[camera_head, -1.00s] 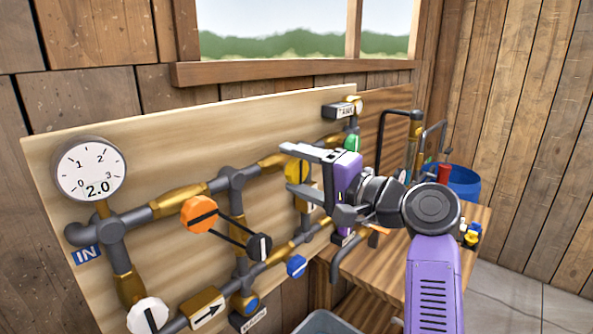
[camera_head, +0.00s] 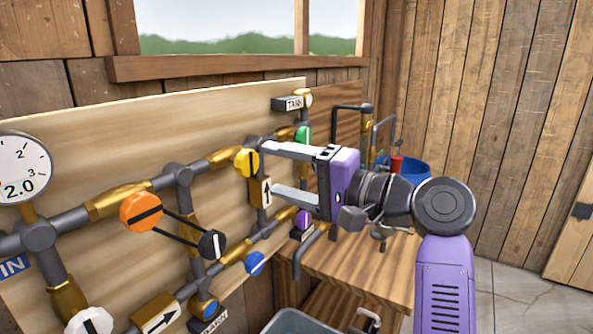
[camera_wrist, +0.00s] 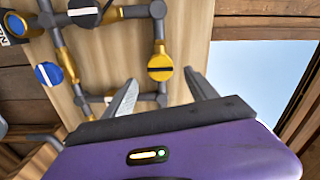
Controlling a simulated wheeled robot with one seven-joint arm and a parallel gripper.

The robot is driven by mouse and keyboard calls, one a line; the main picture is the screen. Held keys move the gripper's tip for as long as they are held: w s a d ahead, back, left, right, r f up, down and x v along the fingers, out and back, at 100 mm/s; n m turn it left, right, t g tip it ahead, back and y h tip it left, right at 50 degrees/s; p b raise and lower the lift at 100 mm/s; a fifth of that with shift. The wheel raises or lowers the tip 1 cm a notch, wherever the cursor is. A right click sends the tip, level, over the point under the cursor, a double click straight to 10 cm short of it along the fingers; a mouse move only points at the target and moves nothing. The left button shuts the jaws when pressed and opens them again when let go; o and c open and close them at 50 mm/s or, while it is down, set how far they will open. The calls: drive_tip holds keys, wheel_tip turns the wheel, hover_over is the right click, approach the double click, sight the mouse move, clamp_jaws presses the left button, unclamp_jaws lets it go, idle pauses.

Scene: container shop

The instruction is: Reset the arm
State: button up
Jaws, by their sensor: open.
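My gripper (camera_head: 268,171) is open and empty, its two grey fingers pointing left toward the pipe panel in the head view. In the wrist view my gripper (camera_wrist: 160,92) shows spread fingers with nothing between them. The yellow valve knob (camera_head: 246,162) appears just left of the fingertips; in the wrist view the yellow knob (camera_wrist: 160,68) lies beyond and between them, apart from them. My purple arm (camera_head: 445,285) rises at the right of the head view.
The wooden panel (camera_head: 100,135) carries pipes, an orange knob (camera_head: 141,212), a blue knob (camera_head: 255,263) and a gauge (camera_head: 20,165). A wooden bench (camera_head: 345,270) stands below my gripper. A blue bucket (camera_head: 413,172) is behind my arm. The floor at right is clear.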

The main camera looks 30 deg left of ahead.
drive_tip(key=w+d+r+t, duration=0.2)
drive_tip(key=w+r+t, duration=0.2)
drive_tip(key=t, duration=0.1)
drive_tip(key=w+d+f+m+t+h, duration=0.2)
drive_tip(key=w+d+f+t, duration=0.2)
drive_tip(key=d+f+t, duration=0.15)
drive_tip(key=s+d+f+m+t+h, duration=0.1)
drive_tip(key=s+d+f+t+h, duration=0.25)
drive_tip(key=d+f, duration=0.65)
drive_tip(key=s+d+f+t+h, duration=0.3)
drive_tip(key=s+d+f+h, duration=0.15)
drive_tip(key=d+f, duration=0.55)
drive_tip(key=s+d+f+n+h+b, duration=0.1)
drive_tip(key=s+d+f+h, duration=0.15)
drive_tip(key=s+d, duration=0.45)
drive_tip(key=s+d+f+n+h, duration=0.15)
drive_tip(key=s+d+f, duration=0.3)
drive_tip(key=s, duration=0.55)
drive_tip(key=s+d+f+g+h, duration=0.2)
drive_tip(key=s+d, duration=0.1)
drive_tip(key=s, duration=0.8)
drive_tip(key=s+d+f+g+h, duration=0.1)
drive_tip(key=s+d+f+h, duration=0.1)
drive_tip(key=s, duration=1)
drive_tip(key=shift+d+f+m+g+b, duration=0.4)
drive_tip(key=shift+d+f, duration=0.3)
drive_tip(key=shift+d, duration=0.1)
